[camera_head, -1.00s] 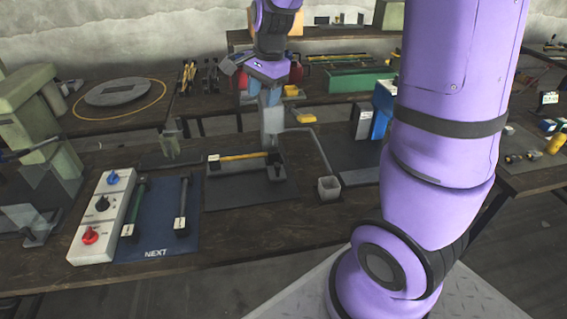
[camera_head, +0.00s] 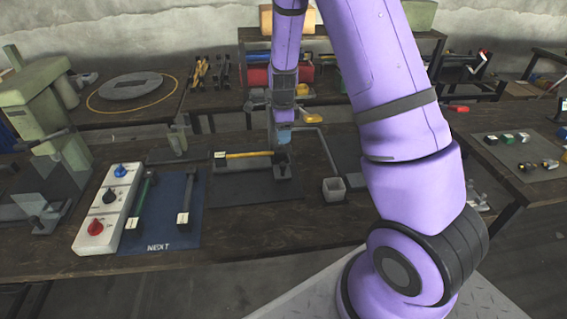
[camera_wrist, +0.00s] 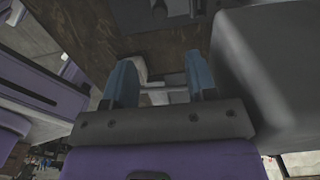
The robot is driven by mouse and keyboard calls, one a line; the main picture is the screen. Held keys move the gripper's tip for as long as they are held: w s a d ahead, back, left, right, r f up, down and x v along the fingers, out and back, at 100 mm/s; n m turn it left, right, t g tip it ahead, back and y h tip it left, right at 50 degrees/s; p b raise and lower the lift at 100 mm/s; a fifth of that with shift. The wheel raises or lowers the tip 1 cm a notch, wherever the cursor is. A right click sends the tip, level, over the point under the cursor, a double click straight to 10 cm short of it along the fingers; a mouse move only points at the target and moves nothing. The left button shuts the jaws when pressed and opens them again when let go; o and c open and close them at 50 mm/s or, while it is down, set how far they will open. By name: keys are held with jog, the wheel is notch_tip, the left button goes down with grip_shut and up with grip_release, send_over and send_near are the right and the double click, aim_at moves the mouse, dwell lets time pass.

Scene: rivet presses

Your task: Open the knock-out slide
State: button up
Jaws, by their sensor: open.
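My gripper (camera_head: 283,138) points down over the dark grey press fixture (camera_head: 284,172) in the middle of the bench. In the wrist view my gripper (camera_wrist: 160,76) shows two blue fingers spread apart. A pale bar (camera_wrist: 163,93) shows in the gap between them; I cannot tell whether either finger touches it. I cannot tell for certain which part is the knock-out slide; my gripper and arm cover part of the fixture. A yellow-handled tool (camera_head: 247,155) lies left of the fixture.
A bent grey pipe (camera_head: 326,150) runs right of the fixture, above a small grey cup (camera_head: 334,188). A green-grey press (camera_head: 40,100) stands far left.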

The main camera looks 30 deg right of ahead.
aim_at(283, 164)
notch_tip(283, 164, down, 13)
jog(key=shift+r, duration=0.1)
dwell(0.3)
jog(key=shift+c, duration=0.2)
